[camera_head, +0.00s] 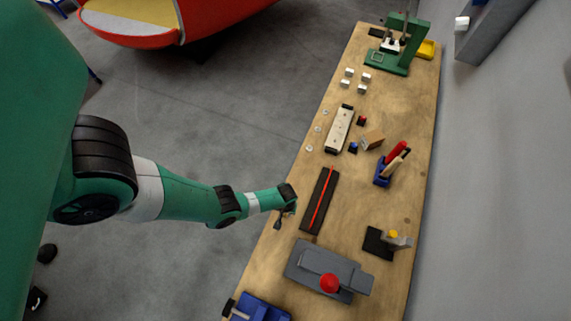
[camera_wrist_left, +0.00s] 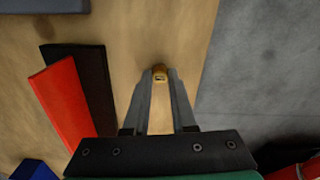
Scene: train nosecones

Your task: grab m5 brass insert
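A small brass insert (camera_wrist_left: 159,73) shows in the left wrist view at the fingertips of my left gripper (camera_wrist_left: 161,76), framed between the two fingers. The fingers are a narrow gap apart, about as wide as the insert. I cannot tell whether they press on it or it sits on the wood just beyond them. In the head view my left gripper (camera_head: 284,215) is over the left edge of the bench, left of the black strip. The insert cannot be made out there. My right gripper is not in view.
The wooden bench (camera_head: 395,215) holds a black base with a red strip (camera_head: 318,198), a grey machine with a red knob (camera_head: 315,265), a blue vise (camera_head: 258,307), a pen holder (camera_head: 383,172) and a green press (camera_head: 390,55). Grey floor lies left, a wall right.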

